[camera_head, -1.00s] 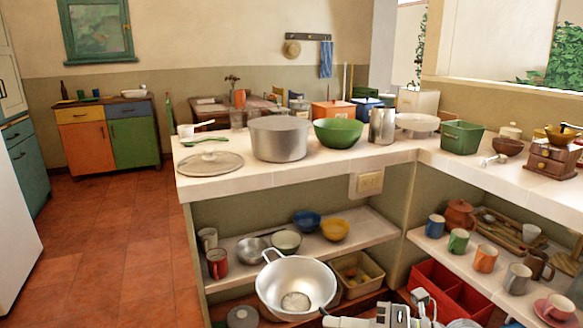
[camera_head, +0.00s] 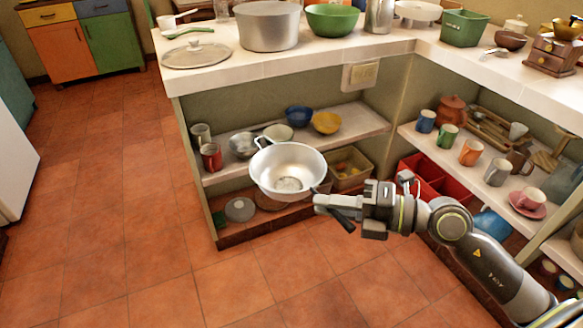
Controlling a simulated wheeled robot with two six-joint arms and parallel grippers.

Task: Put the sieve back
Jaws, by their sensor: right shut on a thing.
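The sieve (camera_head: 288,163) is a round, shiny metal bowl with a wire loop on its far left rim and a dark handle (camera_head: 341,221) at its near right. My right gripper (camera_head: 328,203) is shut on the handle and holds the sieve in the air, bowl opening upward, in front of the lower shelves under the counter. The bowl hides part of the middle shelf's front edge. I cannot tell how far it is from the shelf. My left gripper is out of view.
Mugs stand on the right shelf. The tiled floor (camera_head: 110,210) at left is clear.

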